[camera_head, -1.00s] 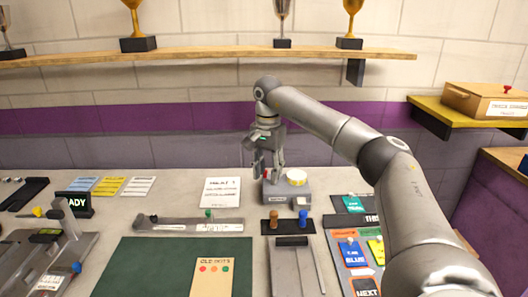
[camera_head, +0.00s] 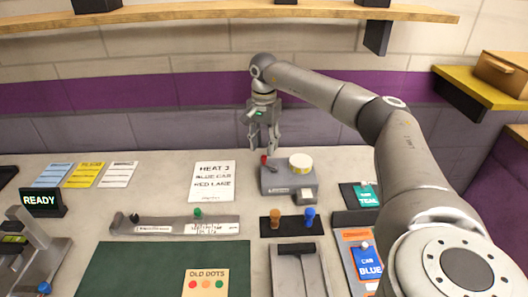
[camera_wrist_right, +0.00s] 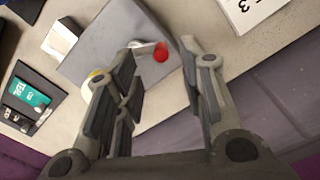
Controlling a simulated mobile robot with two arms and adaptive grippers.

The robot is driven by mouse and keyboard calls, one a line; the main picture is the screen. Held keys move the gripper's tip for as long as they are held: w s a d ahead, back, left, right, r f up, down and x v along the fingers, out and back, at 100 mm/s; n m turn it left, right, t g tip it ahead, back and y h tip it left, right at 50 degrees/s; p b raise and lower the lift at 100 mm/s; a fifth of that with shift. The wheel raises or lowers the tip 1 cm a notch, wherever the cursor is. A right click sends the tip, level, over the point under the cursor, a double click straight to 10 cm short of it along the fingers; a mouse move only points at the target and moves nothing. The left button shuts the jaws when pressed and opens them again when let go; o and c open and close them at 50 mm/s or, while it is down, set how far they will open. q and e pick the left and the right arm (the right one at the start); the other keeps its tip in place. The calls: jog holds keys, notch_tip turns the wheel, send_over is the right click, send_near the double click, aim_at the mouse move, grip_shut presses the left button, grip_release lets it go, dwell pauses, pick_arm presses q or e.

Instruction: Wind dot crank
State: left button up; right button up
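The dot crank is a small grey box (camera_head: 290,181) with a round white-and-yellow drum (camera_head: 300,161) on top and a red knob (camera_head: 264,160) at its left. My right gripper (camera_head: 264,148) points down just above and behind the red knob. In the right wrist view, my right gripper (camera_wrist_right: 160,47) is open, and the red knob (camera_wrist_right: 160,53) shows between its fingertips, on a short pale arm. I cannot tell whether a finger touches it. The grey box (camera_wrist_right: 95,45) fills the upper left there. My left gripper is not in view.
A HEAT 3 card (camera_head: 212,182) lies left of the box. Pegs on a black strip (camera_head: 290,224) stand in front of it. A teal card holder (camera_head: 361,195) is to the right. A shelf (camera_head: 200,11) runs along the wall above.

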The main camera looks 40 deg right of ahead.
aim_at(264, 156)
jog(key=shift+f, duration=2.25)
jog(key=shift+c, duration=0.3)
grip_shut()
